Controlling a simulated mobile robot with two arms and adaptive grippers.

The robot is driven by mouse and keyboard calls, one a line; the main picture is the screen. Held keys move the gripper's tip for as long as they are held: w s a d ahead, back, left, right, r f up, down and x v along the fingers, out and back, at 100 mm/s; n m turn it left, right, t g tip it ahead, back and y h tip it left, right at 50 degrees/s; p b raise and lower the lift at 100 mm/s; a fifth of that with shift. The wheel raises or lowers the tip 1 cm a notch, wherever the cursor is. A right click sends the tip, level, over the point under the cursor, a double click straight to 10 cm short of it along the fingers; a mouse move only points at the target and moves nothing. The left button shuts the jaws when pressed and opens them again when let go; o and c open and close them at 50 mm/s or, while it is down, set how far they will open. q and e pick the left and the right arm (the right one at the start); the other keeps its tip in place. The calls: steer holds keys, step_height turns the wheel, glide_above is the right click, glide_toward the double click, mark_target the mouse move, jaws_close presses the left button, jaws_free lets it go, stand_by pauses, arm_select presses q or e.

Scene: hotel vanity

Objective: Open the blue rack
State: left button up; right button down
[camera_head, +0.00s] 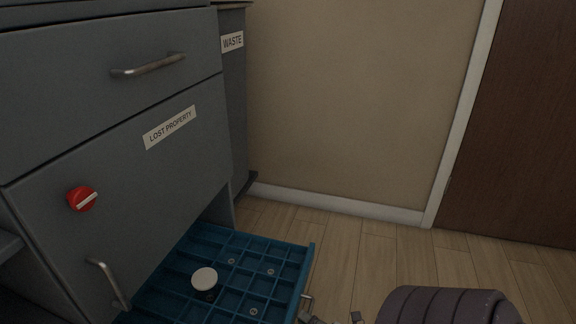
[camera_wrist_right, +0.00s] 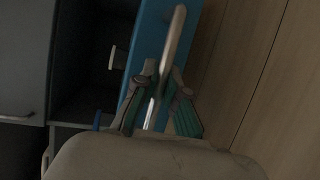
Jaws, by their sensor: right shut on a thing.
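The blue rack (camera_head: 310,262) is a shallow divided tray, pulled out from the bottom of the grey cabinet over the floor. Its compartments show in the head view; the near part is cut off by the lower edge. Its metal handle (camera_head: 306,302) is on the outer front face. In the right wrist view, the blue front (camera_wrist_right: 150,42) and the long handle bar (camera_wrist_right: 173,40) show. My right gripper (camera_wrist_right: 160,98) is shut on the handle, with a green-padded finger on each side. Only the tips of my right gripper (camera_head: 334,319) show in the head view. My left gripper is not in view.
The rack holds a white round-topped object (camera_head: 205,279) and several small metal pieces. Above is a shut grey door or drawer labelled LOST PROPERTY (camera_head: 170,127) with a red knob (camera_head: 82,198). A WASTE unit (camera_head: 232,80) stands behind.

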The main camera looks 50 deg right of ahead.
steer(key=shift+s+d, duration=0.25)
steer(key=shift+s, duration=0.35)
steer(key=shift+s+d, duration=0.2)
steer(key=shift+s, duration=0.4)
steer(key=c, duration=1.2)
jaws_free()
steer(key=s+r, duration=0.2)
steer(key=s, duration=0.9)
steer(key=shift+s, duration=0.4)
steer(key=shift+s, duration=0.1)
